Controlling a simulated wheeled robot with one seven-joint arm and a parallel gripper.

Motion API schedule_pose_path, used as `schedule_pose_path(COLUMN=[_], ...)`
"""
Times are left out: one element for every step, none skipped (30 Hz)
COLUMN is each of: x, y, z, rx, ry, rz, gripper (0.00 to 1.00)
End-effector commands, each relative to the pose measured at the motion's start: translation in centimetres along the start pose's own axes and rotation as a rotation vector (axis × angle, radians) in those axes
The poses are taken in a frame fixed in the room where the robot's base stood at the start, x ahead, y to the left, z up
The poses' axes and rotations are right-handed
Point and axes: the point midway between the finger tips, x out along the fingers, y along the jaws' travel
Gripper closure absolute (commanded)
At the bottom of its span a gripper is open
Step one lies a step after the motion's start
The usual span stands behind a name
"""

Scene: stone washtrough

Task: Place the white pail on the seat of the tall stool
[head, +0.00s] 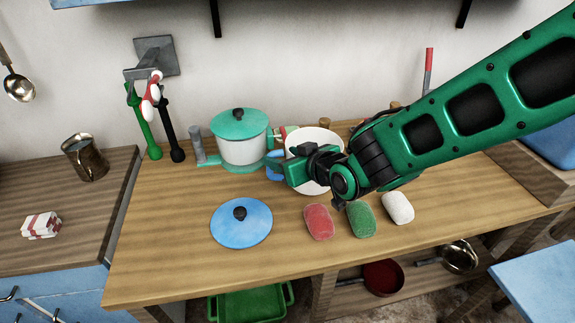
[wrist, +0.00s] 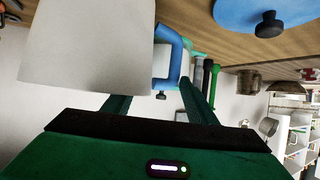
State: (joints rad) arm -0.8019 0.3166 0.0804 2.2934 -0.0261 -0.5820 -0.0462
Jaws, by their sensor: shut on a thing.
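The white pail (head: 302,138) is at the back middle of the wooden counter in the head view, open top up, partly hidden by my gripper. A blue handle (head: 273,165) shows at its left. My gripper (head: 300,170) is shut on the pail at its near left side. In the wrist view the pail's white wall (wrist: 85,45) fills the upper left, and the blue handle (wrist: 172,62) shows between my fingers. I cannot tell whether the pail touches the counter. A blue, flat, square top (head: 540,285) at the lower right may be the tall stool's seat; it is cut off.
A teal-lidded pot (head: 240,148) stands close left of the pail. A blue lid (head: 241,222), a red sponge (head: 319,221), a green sponge (head: 360,219) and a white sponge (head: 398,207) lie in front. The counter's front right is clear.

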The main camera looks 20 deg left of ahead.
Motion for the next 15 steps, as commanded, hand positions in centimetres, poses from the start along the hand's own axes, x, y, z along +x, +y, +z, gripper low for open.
schedule_pose_path(x=[0.4,0.6,0.8,0.9,1.0,1.1,1.1,1.2,1.2,1.2,1.2,1.2,1.2,1.2,1.2], y=[0.0,0.0,0.0,0.0,0.0,0.0,0.0,0.0,0.0,0.0,0.0,0.0,0.0,0.0,0.0], z=[0.9,1.2,1.7,1.9,2.1,2.3,2.4,2.4,2.5,2.5,2.5,2.5,2.5,2.5,2.6], rx=[0.000,0.000,0.000,0.000,0.000,0.000,0.000,0.001,0.001,0.001,0.001,0.001,0.001,0.002,0.002], ry=[-0.004,-0.004,-0.004,-0.003,-0.002,-0.002,-0.002,-0.002,-0.002,-0.002,-0.002,-0.003,-0.003,-0.004,-0.005], rz=[0.000,0.000,0.000,0.000,0.000,0.000,0.000,0.000,0.000,0.000,0.000,0.000,0.000,0.000,0.000], gripper=[0.89,0.89,0.89,0.89,0.89,0.89,0.89,0.89,0.89,0.89,0.89,0.89,0.89,0.41,0.31])
